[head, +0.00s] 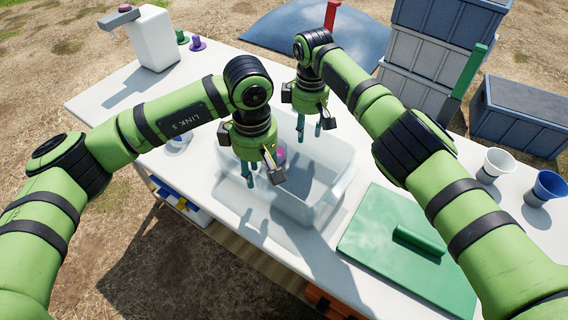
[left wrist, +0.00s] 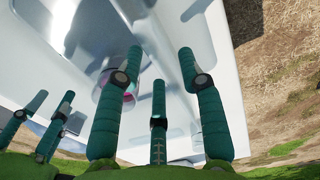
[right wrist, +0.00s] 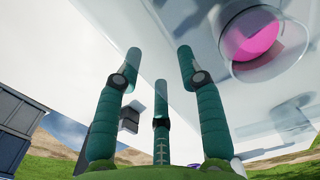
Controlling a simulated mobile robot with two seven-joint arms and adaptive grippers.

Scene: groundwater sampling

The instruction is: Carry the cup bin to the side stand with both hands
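The cup bin (head: 325,205) is a clear, see-through box on the white table. A small pink-purple thing shows in it, seen as a pink disc (right wrist: 250,40) in the right wrist view. My left gripper (head: 262,178) is over the near left part of the bin, fingers pointing down, apart and empty. My right gripper (head: 315,128) is at the far side of the bin, also with fingers apart and empty. Whether any finger touches the bin wall is hard to tell. The side stand cannot be clearly picked out.
A white cup (head: 495,164) and a blue cup (head: 546,187) stand further right. A white dispenser (head: 154,40) stands at the far left. Stacked grey crates (head: 425,58) are behind the table.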

